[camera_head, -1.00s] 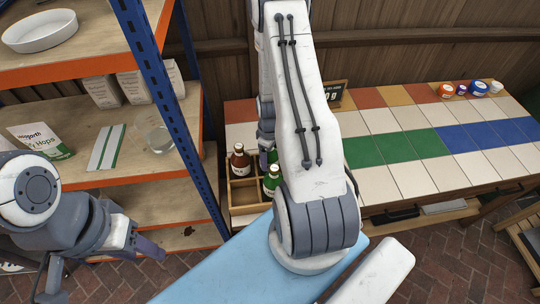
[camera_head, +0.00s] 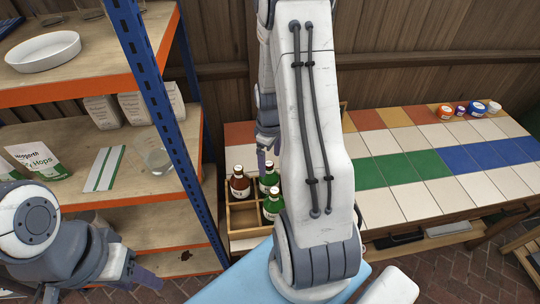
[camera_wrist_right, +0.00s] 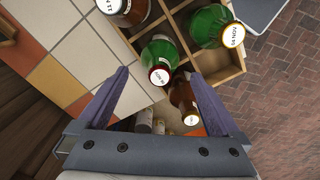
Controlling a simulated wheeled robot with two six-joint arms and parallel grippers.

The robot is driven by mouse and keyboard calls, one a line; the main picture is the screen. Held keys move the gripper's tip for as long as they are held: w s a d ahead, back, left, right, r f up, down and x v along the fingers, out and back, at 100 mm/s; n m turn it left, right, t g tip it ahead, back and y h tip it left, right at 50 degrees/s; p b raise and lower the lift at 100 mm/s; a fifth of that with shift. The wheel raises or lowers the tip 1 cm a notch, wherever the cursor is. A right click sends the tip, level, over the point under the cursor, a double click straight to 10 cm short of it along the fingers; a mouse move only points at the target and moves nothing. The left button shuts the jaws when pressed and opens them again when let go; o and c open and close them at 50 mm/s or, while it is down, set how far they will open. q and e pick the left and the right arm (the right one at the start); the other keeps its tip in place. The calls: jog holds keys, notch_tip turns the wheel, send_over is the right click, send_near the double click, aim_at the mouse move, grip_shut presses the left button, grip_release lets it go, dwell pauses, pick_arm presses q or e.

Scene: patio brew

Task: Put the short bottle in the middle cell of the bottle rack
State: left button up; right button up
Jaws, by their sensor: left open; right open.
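The wooden bottle rack (camera_head: 246,233) stands at the left end of the tiled counter; its near wall also shows in the right wrist view (camera_wrist_right: 222,76). A brown bottle (camera_head: 240,186) and two green bottles, one farther (camera_head: 269,178) and one nearer (camera_head: 272,205), stand in it; a front-left cell is empty. The right wrist view shows another brown bottle (camera_wrist_right: 183,96) by the rack; I cannot tell which bottle is the short one. My right gripper (camera_wrist_right: 155,78) is open above a green bottle's cap (camera_wrist_right: 160,76). My left gripper (camera_head: 148,279) is open, away from the rack.
A shelf unit with a blue post (camera_head: 160,90) stands left of the rack, holding a white dish (camera_head: 42,51), a hops bag (camera_head: 38,160) and a clear beaker (camera_head: 155,158). Small jars (camera_head: 478,107) sit at the counter's far right. The tiles between are clear.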

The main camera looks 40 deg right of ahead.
jog(key=shift+r, duration=1.1)
jog(key=shift+a+r, duration=0.1)
jog(key=shift+a, duration=0.05)
jog(key=s+a+r+n, duration=0.1)
jog(key=a+r, duration=0.4)
jog(key=a, duration=0.6)
jog(key=s+a+r+n, duration=0.15)
jog(key=a+r, duration=0.25)
jog(key=a, duration=0.6)
jog(key=s+a+r, duration=0.2)
jog(key=s+a, duration=0.3)
jog(key=s, duration=0.2)
jog(key=s+a+r+y, duration=0.1)
jog(key=s+a+r, duration=0.1)
jog(key=s+a, duration=0.2)
jog(key=s, duration=0.2)
jog(key=shift+s+a+r, duration=0.35)
